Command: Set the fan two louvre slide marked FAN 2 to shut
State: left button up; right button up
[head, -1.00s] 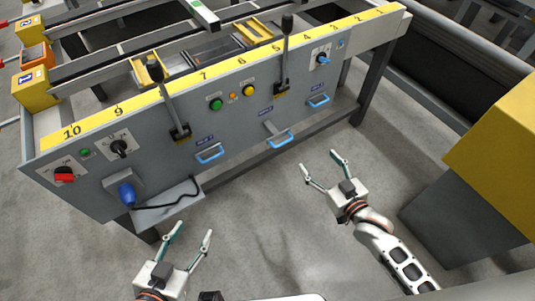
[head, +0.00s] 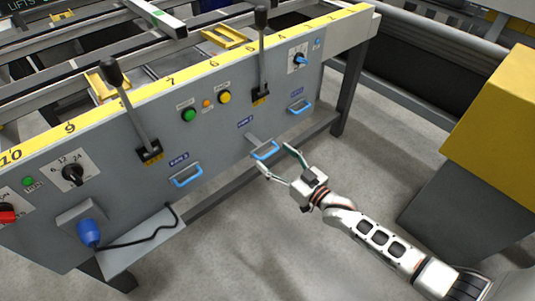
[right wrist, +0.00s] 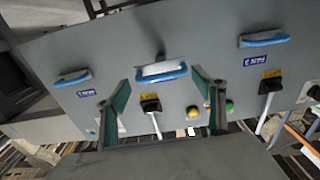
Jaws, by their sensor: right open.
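The middle louvre slide (head: 265,151) has a blue handle and stands out from the grey panel on a grey stem. The small blue label (head: 245,122) above it seems to read FAN 2, though it is blurred. My right gripper (head: 275,157) is open and empty, its fingers at either side of this handle; I cannot tell whether they touch it. In the right wrist view, turned upside down, the same blue handle (right wrist: 163,75) lies between the two green-padded fingertips (right wrist: 160,80). My left gripper is out of view.
Similar blue handles sit closer to the panel at left (head: 187,177) and right (head: 300,107). Black-knobbed levers (head: 135,110) (head: 261,55) rise from the panel. A blue plug (head: 89,232) with a black cable is at lower left. A yellow-and-grey block (head: 490,130) stands at right.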

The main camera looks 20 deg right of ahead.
jog(key=shift+f+x, duration=0.2)
jog(key=shift+x, duration=1.05)
jog(key=shift+w+r+b, duration=0.15)
jog(key=shift+w+b, duration=0.05)
jog(key=shift+b, duration=0.1)
